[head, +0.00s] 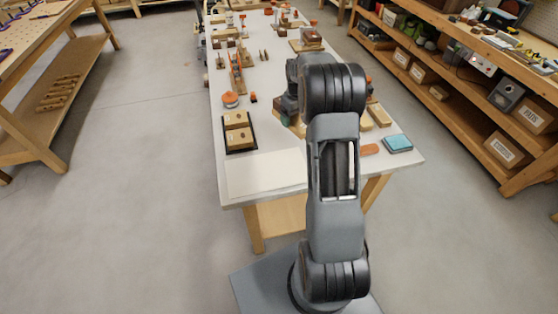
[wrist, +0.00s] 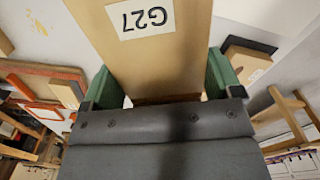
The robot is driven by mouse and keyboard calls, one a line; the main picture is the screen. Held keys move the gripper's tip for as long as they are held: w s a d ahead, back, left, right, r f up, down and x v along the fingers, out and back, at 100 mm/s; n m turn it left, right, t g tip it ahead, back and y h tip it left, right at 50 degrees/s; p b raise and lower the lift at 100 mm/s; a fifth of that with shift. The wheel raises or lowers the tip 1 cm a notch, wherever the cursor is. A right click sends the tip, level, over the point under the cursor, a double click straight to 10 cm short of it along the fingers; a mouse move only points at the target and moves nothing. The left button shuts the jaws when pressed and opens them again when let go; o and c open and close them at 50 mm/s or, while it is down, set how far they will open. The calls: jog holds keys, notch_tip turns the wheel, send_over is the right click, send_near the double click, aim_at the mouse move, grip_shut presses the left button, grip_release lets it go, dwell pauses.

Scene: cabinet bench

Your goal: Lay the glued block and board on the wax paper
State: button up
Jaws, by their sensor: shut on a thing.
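My gripper (wrist: 163,86) is shut on a light wooden piece (wrist: 150,62) that carries a white label reading G27, upside down in the wrist view. The green jaw pads press on its two sides. In the head view my arm hides most of the gripper and the held piece. Whether a block is glued to a board there cannot be told. The wax paper (head: 262,174) is a pale sheet lying flat at the front left of the bench, with nothing on it. The held piece is beyond and to the right of it.
A black tray (head: 226,148) with wooden blocks lies just beyond the paper. A red-orange round thing (head: 230,99) stands behind it. A blue pad (head: 398,143) and an orange-brown piece (head: 370,149) lie at the bench's right. Several wooden parts crowd the far bench.

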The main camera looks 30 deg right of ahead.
jog(key=s+a+f+p, duration=0.1)
jog(key=s+a+f, duration=0.2)
jog(key=s+a, duration=0.2)
send_over(282, 168)
jog(key=w, duration=0.1)
jog(key=f, duration=0.2)
jog(key=d+f, duration=0.1)
jog(key=f, duration=0.1)
jog(key=shift+f, duration=0.1)
jog(key=shift+s+a+f+p, duration=0.3)
jog(key=shift+a+f, duration=0.1)
jog(key=shift+f, duration=0.25)
jog(key=f, duration=0.3)
jog(key=shift+s+a+p, duration=0.15)
jog(key=shift+a+p, duration=0.05)
jog(key=shift+p, duration=0.2)
jog(key=shift+f, duration=0.3)
jog(key=shift+f, duration=0.2)
jog(key=o, duration=0.8)
